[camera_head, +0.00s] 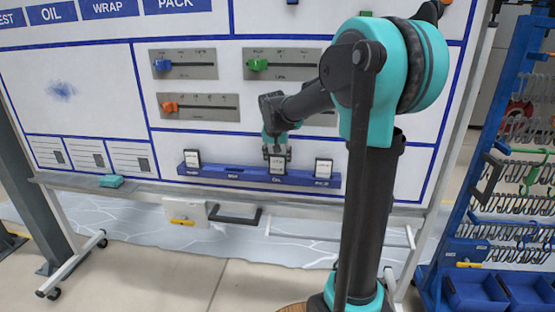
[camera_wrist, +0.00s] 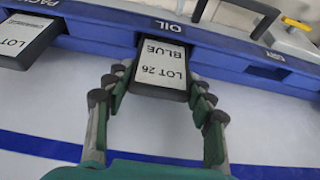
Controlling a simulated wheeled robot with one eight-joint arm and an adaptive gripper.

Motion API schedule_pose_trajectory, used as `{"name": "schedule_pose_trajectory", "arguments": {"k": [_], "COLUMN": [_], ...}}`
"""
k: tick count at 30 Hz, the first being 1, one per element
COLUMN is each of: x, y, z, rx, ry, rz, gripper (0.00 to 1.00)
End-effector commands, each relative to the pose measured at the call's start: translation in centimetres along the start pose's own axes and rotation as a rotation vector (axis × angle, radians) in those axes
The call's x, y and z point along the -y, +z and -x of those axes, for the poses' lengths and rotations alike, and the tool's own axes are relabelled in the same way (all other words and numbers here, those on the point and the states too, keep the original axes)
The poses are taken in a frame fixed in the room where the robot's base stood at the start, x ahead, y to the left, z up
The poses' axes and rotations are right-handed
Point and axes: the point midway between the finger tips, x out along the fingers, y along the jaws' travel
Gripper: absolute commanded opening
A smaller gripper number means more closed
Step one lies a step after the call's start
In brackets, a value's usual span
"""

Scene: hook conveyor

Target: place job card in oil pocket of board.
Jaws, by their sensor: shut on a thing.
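The job card (camera_wrist: 160,68), lettered LOT 26 BLUE, is between the fingers of my gripper (camera_wrist: 159,100) in the wrist view. The fingers are shut on its sides. Its lower end meets the blue pocket rail at the OIL label (camera_wrist: 170,26); how deep it sits in the pocket, I cannot tell. In the head view the card (camera_head: 277,165) is upright at the OIL pocket, with my gripper (camera_head: 277,149) just above. The blue pocket rail (camera_head: 240,178) runs along the lower part of the white board (camera_head: 90,90).
Another card (camera_head: 323,168) stands in the PACK pocket and one (camera_head: 193,157) at the rail's left end. The pocket between that one and OIL is empty. A teal block (camera_head: 111,181) lies on the ledge at left. A blue hook rack (camera_head: 495,140) stands at right.

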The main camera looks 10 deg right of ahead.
Motion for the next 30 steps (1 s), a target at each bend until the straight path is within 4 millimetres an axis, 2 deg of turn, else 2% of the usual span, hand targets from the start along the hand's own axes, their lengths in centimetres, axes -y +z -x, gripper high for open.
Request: {"name": "schedule_pose_trajectory", "arguments": {"k": [6, 7, 12, 23, 26, 30], "x": [0.0, 0.0, 0.0, 0.0, 0.0, 0.0], "y": [0.1, 0.1, 0.1, 0.0, 0.0, 0.0], "z": [-0.2, -0.2, -0.2, 0.2, 1.4, 4.0], "rx": [0.000, 0.000, 0.000, 0.000, 0.000, 0.000], "ry": [0.000, 0.000, 0.000, 0.000, 0.000, 0.000], "rz": [0.000, 0.000, 0.000, 0.000, 0.001, 0.001], "gripper": [0.26, 0.57, 0.75, 0.75, 0.75, 0.75]}}
